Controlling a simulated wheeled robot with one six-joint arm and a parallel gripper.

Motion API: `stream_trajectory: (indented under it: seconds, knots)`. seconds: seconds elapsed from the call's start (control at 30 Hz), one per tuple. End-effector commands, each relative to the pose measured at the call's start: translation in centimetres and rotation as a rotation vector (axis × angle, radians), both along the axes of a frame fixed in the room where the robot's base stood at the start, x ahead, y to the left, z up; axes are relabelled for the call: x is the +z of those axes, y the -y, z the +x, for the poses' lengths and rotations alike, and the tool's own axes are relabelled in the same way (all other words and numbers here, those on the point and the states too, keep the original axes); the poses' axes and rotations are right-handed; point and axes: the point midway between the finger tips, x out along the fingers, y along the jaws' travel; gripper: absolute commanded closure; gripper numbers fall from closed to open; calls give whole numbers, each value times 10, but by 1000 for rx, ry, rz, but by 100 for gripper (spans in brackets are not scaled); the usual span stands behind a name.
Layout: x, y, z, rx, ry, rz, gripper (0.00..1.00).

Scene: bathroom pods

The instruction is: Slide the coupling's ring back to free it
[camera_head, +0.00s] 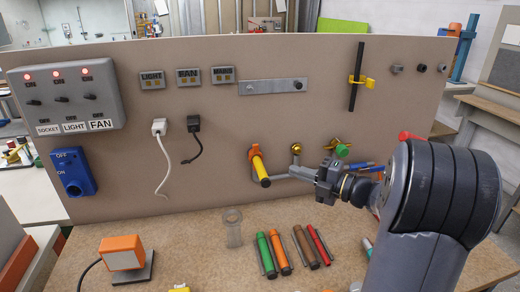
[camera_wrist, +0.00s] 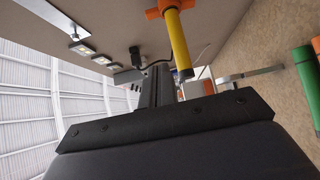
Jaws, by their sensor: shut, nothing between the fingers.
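My gripper (camera_head: 321,176) is shut and empty, in front of the panel and above the bench top. In the wrist view its dark fingers (camera_wrist: 158,85) are together, pointing towards the panel fittings. A yellow cylinder with an orange collar (camera_head: 255,153) juts from the panel left of my gripper; it also shows in the wrist view (camera_wrist: 179,40), apart from the fingers. A brass fitting (camera_head: 296,149) sits right of it, and a brass piece with a green end (camera_head: 341,151) is above my gripper, partly hidden. I cannot tell which part is the coupling's ring.
A grey metal bar (camera_wrist: 250,73) runs near the yellow cylinder. Green, orange, brown and red cylinders lie on the bench (camera_head: 205,262), beside a clear cup (camera_head: 233,228). A blue switch box (camera_head: 73,172) and hanging cables are at the left.

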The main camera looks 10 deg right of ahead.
Motion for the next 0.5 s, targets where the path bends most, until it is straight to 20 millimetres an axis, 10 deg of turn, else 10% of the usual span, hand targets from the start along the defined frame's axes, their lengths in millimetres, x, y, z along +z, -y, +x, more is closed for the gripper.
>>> stream_trajectory:
  seconds: [0.5]
  knots:
    - [2,-51,55,-5,-11,32,100]
